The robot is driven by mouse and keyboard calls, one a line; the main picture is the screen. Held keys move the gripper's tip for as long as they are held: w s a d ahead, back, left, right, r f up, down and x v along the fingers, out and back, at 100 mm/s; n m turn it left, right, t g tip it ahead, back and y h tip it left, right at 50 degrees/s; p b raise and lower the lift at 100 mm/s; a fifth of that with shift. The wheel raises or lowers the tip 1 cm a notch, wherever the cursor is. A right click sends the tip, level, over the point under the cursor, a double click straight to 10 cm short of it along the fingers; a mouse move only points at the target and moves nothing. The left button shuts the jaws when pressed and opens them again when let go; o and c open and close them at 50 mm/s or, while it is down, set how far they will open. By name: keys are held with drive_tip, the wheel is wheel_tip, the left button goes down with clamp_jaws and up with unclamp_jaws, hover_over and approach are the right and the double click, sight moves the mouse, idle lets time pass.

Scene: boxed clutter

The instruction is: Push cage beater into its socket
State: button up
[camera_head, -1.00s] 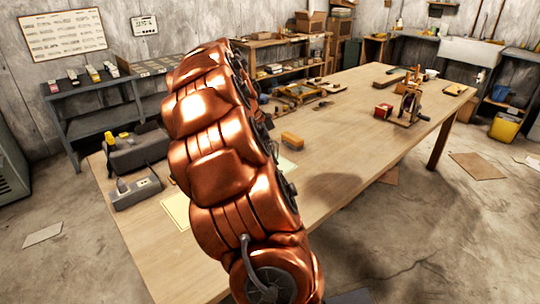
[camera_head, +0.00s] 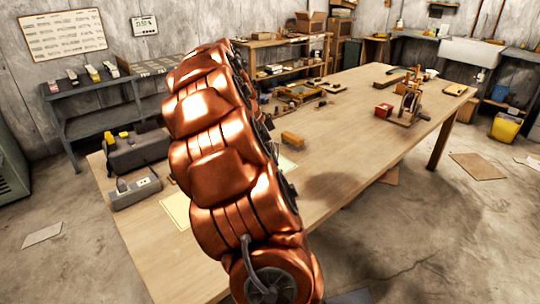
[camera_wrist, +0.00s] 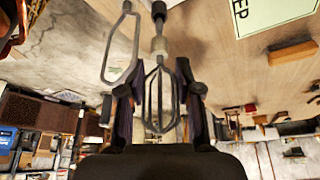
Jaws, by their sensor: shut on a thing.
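In the wrist view a cage beater (camera_wrist: 160,88) of grey wires stands between the two dark fingers of my gripper (camera_wrist: 157,95), which is shut on it. A pale collar (camera_wrist: 159,46) sits above the wires, and a thin shaft leads up to a dark piece (camera_wrist: 158,10) at the top edge. I cannot tell if that dark piece is the socket or part of the beater. A second long wire loop (camera_wrist: 121,45) hangs just left of the held beater. In the head view my copper arm hides the gripper and beater.
The wooden table (camera_head: 350,150) bears an orange block (camera_head: 292,139), a red box (camera_head: 383,109) and a wooden device (camera_head: 410,105) with a wheel. Grey units (camera_head: 136,190) stand left of my arm. A pale card (camera_wrist: 272,12) lies at the wrist view's upper right. The table's middle is clear.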

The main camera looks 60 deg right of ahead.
drive_tip(key=shift+f+b, duration=0.3)
drive_tip(key=shift+f, duration=0.25)
drive_tip(key=o, duration=1.1)
